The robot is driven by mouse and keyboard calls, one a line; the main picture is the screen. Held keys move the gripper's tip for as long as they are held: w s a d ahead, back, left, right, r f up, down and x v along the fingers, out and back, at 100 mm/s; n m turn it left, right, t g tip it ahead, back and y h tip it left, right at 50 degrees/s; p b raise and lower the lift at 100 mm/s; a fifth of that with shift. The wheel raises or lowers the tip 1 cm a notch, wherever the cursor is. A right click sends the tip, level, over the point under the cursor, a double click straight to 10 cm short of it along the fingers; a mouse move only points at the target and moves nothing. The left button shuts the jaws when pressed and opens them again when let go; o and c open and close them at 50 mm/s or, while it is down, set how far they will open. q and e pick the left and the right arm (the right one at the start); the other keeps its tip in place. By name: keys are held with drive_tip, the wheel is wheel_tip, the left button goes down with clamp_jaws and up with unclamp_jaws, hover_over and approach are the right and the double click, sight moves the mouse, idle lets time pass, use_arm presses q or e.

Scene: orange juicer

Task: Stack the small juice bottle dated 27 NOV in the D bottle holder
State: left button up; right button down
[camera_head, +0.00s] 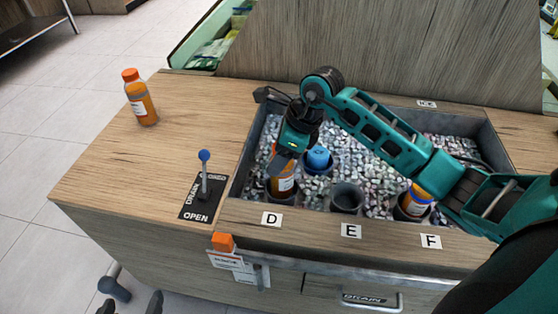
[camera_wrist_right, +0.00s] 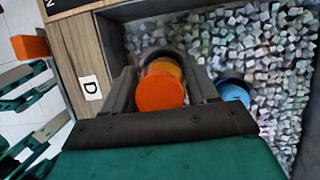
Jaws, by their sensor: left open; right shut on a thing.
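My right gripper (camera_head: 284,160) is shut on a small orange juice bottle (camera_head: 284,186) at the D bottle holder (camera_head: 272,199). The bottle's lower part is inside the dark holder, and it looks about upright. In the right wrist view its orange cap (camera_wrist_right: 160,92) sits between the fingers, with the holder's rim (camera_wrist_right: 165,54) behind it. The date on its label is too small to read. Whether it rests on the holder's bottom is hidden. My left gripper (camera_head: 130,306) is open and empty at the bottom left, low in front of the counter, partly cut off.
The E holder (camera_head: 347,197) is empty. A blue cap (camera_head: 318,157) shows behind D among ice cubes. Another orange-capped bottle (camera_head: 141,100) stands on the left counter, near a blue-knobbed drain lever (camera_head: 204,172). The bin walls surround the holders.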

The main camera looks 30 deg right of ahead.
drive_tip(key=shift+f, duration=1)
drive_tip(key=shift+f+b, duration=0.3)
drive_tip(key=shift+b, duration=0.05)
drive_tip(key=shift+c, duration=1.6)
unclamp_jaws()
